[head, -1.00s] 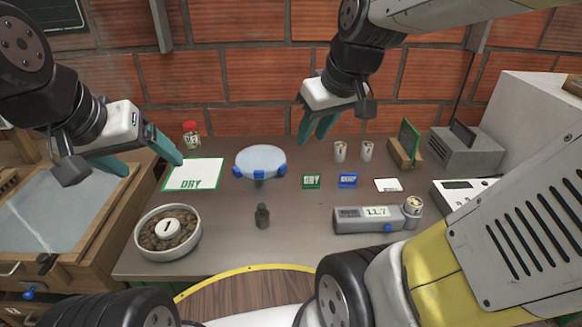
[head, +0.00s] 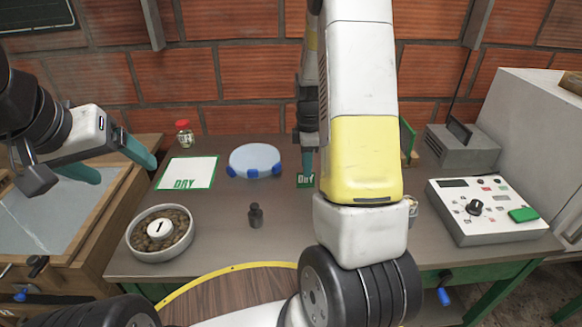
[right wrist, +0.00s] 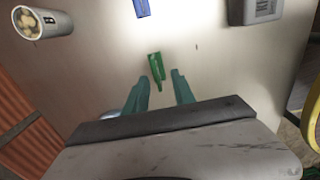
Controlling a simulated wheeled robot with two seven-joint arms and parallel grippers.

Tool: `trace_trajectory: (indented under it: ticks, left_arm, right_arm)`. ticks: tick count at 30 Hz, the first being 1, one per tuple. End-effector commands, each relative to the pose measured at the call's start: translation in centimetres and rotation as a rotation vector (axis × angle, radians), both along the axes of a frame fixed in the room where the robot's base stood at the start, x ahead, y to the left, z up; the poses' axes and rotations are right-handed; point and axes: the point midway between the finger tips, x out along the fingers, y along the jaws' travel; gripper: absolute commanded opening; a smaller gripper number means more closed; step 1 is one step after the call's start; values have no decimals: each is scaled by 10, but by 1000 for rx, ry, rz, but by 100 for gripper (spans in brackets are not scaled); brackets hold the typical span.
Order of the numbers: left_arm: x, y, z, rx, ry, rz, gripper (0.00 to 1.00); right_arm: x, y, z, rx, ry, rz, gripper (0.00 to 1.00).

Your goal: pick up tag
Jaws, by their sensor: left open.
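A small green tag marked DRY (head: 305,180) stands on the table, partly behind my right arm. It also shows in the right wrist view (right wrist: 156,67), just beyond the fingertips and roughly between them. My right gripper (right wrist: 160,80) is open and empty, with its fingers spread; in the head view its teal fingertips (head: 307,160) are close above the tag. I cannot tell whether they touch it. A blue tag (right wrist: 142,8) shows at the top of the right wrist view.
A cup (right wrist: 40,22) and grey device (right wrist: 255,10) are near. A control panel (head: 485,235) stands right.

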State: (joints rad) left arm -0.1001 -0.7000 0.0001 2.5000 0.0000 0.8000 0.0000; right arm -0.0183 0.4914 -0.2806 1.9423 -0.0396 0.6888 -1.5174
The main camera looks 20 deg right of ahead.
Motion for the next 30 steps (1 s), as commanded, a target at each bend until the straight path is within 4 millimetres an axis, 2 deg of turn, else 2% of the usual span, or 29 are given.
trace_trajectory:
  ticks: [10,19,20,24,30]
  left_arm:
    - [0,0,0,0,0,0,80]
    - [0,0,0,0,0,0,80]
    - [0,0,0,0,0,0,80]
    - [0,0,0,0,0,0,80]
    - [0,0,0,0,0,0,80]
  right_arm:
    - [6,-1,-47,0,2,-1,31]
    - [6,-1,-52,0,-1,-2,31]
    - [6,-1,-52,0,-1,-2,27]
    - [6,-1,-52,0,0,-2,0]
    - [6,-1,-52,0,-1,-2,0]
